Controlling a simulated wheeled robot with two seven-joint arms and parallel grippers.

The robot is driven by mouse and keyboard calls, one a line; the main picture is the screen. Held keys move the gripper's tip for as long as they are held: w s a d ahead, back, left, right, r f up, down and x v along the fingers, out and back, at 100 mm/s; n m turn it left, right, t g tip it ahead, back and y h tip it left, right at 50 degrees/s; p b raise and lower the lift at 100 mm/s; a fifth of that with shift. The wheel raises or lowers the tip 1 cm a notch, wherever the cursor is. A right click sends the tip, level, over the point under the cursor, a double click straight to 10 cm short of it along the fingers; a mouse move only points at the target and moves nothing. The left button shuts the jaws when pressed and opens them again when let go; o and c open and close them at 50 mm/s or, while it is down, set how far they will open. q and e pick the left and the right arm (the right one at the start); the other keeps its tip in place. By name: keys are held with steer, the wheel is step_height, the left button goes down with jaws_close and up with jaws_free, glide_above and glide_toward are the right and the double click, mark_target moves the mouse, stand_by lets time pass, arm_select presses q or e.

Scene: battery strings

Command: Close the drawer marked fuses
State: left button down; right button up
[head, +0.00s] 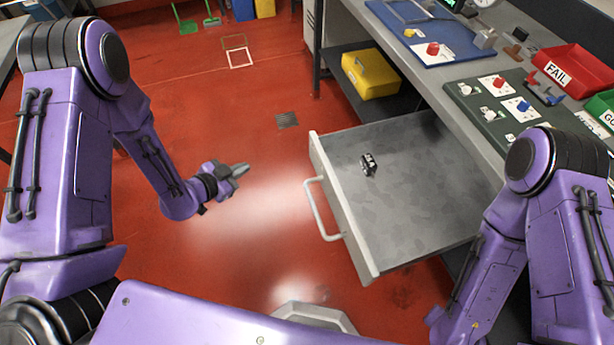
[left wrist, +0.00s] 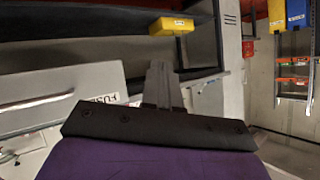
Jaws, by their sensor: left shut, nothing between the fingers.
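A drawer (head: 405,190) stands pulled out from under the workbench, with a grey floor, pale front panel and a bar handle (head: 318,210) facing left. A small dark object (head: 368,164) lies inside it. In the left wrist view its pale front (left wrist: 75,95) shows a label, partly hidden, that reads like "FUSES". My left gripper (head: 240,170) is shut and empty, in the air to the left of the drawer front, apart from the handle. Its fingers (left wrist: 162,85) also show in the left wrist view. My right arm is at the right; its gripper is out of sight.
The workbench (head: 460,110) above the drawer holds a red FAIL bin (head: 572,70), a green mat (head: 500,105) and a blue mat (head: 430,35). A yellow bin (head: 370,73) sits on the shelf beyond the drawer. The red floor left of the drawer is clear.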

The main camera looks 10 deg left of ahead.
arm_select(q)
steer(key=w+d+r+m+h, duration=0.1)
steer(key=d+r+m+h, duration=0.15)
steer(key=m, duration=0.45)
steer(key=m+g+h+p, duration=0.3)
steer(key=m+g+h, duration=0.15)
steer(key=m, duration=0.95)
glide_toward(316, 164)
steer(key=shift+t+h, duration=0.3)
steer(key=shift+t, duration=0.05)
steer(key=x, duration=0.5)
steer(key=shift+s+d+f, duration=0.15)
steer(key=shift+s+f, duration=0.05)
steer(key=shift+f, duration=0.25)
steer(key=shift+w+d, duration=0.25)
steer(key=shift+d, duration=0.2)
steer(key=shift+f, duration=0.1)
arm_select(e)
steer(key=shift+r, duration=0.85)
arm_select(q)
steer(key=shift+w, duration=0.1)
arm_select(e)
steer(key=shift+s, duration=0.1)
